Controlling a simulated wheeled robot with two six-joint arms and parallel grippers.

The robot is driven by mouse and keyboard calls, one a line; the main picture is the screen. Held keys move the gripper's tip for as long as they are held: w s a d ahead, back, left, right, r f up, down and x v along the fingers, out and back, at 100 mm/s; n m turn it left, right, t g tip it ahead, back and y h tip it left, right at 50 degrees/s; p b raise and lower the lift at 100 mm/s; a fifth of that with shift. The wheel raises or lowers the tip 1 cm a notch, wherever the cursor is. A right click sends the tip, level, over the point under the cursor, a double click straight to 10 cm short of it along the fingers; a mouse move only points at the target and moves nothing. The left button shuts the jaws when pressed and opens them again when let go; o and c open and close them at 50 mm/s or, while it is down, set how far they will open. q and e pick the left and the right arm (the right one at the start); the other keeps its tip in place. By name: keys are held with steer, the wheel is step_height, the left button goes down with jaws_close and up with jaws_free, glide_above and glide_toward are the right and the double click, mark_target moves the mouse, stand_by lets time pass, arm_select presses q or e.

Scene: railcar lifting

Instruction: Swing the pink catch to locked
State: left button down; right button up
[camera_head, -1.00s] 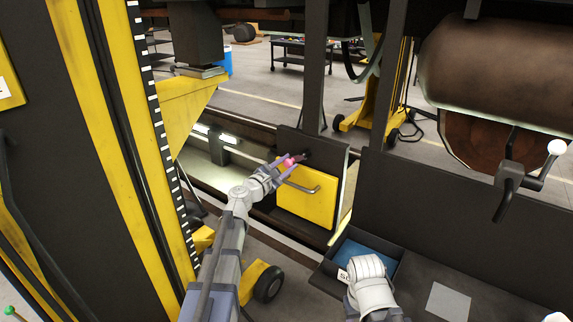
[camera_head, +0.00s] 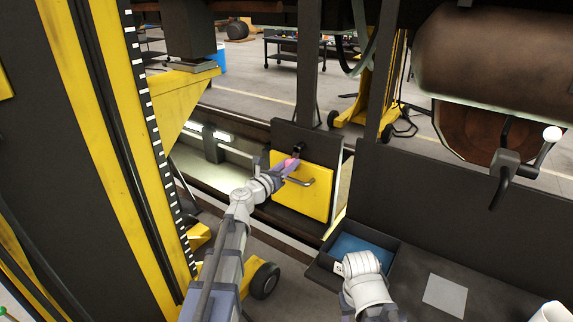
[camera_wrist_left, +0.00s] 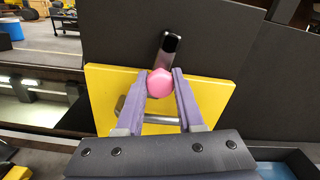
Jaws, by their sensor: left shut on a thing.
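The pink catch is a pink knob (camera_wrist_left: 160,83) on a dark lever (camera_wrist_left: 170,46) in the left wrist view. The lever leans slightly, its dark end above the knob. The knob lies in front of the upper part of a yellow panel (camera_wrist_left: 215,98) with a metal bar handle. My left gripper (camera_wrist_left: 160,86) is shut on the pink knob, one purple finger on each side. In the head view the left gripper (camera_head: 290,166) is at the panel's (camera_head: 312,200) upper left and mostly covers the knob. My right arm's wrist shows at the bottom, but its fingers are not visible.
A yellow lifting column (camera_head: 100,120) stands close on the left. A dark tray with a blue bottom (camera_head: 365,247) sits front right, beside a dark bench (camera_head: 410,285). A crank with a white knob (camera_head: 552,134) stands out at the right.

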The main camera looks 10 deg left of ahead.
arm_select(q)
steer(key=shift+s+d+n, duration=0.15)
steer(key=shift+d+n, duration=0.15)
steer(key=shift+n, duration=0.7)
steer(key=c, duration=0.5)
jaws_free()
steer(key=v, duration=0.7)
steer(key=shift+s+a, duration=0.1)
steer(key=shift+s, duration=0.3)
